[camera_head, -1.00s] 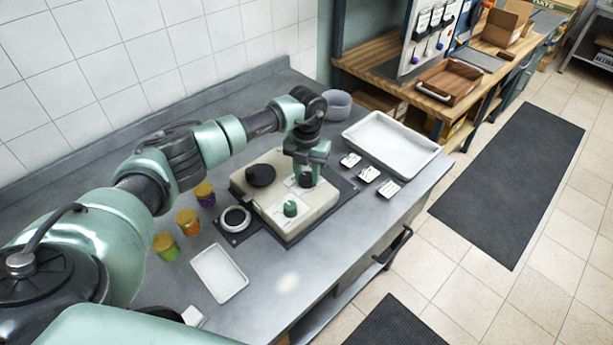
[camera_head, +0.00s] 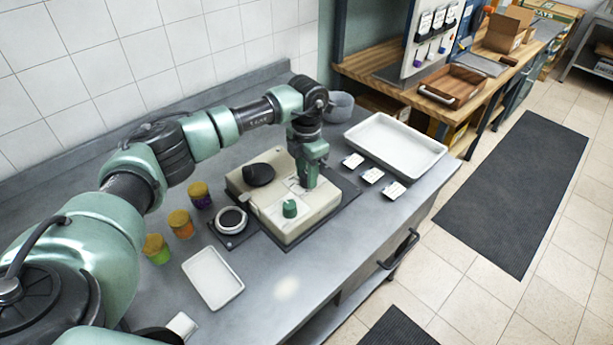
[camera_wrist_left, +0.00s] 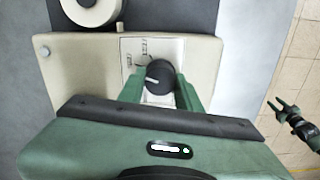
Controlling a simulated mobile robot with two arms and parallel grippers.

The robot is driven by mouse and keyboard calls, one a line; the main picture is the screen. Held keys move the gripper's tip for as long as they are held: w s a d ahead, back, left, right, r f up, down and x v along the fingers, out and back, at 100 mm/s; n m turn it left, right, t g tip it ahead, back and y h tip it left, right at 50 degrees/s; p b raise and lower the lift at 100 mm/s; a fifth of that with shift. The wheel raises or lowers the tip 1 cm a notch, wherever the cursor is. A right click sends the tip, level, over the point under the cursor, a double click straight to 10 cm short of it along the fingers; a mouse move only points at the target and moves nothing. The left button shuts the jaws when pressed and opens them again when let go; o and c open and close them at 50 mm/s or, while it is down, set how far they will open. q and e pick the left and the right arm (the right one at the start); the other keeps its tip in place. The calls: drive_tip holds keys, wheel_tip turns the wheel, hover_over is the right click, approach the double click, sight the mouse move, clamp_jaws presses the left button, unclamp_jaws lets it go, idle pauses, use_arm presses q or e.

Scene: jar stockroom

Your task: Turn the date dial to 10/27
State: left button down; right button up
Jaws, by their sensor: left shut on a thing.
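The date dial (camera_wrist_left: 158,77) is a dark round knob with a white pointer mark, on a cream machine (camera_head: 276,227). In the left wrist view it sits between the green fingers of my left gripper (camera_wrist_left: 160,84), which is shut on it. The pointer mark points left. Printed marks (camera_wrist_left: 142,48) show beside the dial, too small to read. In the head view my left gripper (camera_head: 310,182) comes down on the machine's right part and hides the dial. My right gripper (camera_wrist_left: 280,108) shows at the right of the wrist view, over the floor, its fingers apart.
A ring-shaped piece (camera_head: 232,220), several small jars (camera_head: 181,223) and a white tray (camera_head: 213,278) stand left. Small cards (camera_head: 372,175) and a larger tray (camera_head: 395,146) lie right.

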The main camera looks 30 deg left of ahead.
use_arm(q)
drive_tip(key=shift+w, duration=0.1)
idle(0.3)
drive_tip(key=c, duration=1)
unclamp_jaws()
drive_tip(key=shift+o, duration=0.2)
wheel_tip(320, 180, up, 6)
drive_tip(key=shift+w+r+b, duration=0.1)
drive_tip(key=shift+r+b, duration=0.1)
drive_tip(key=shift+b, duration=0.9)
drive_tip(key=shift+r, duration=0.65)
drive_tip(key=shift+r, duration=0.1)
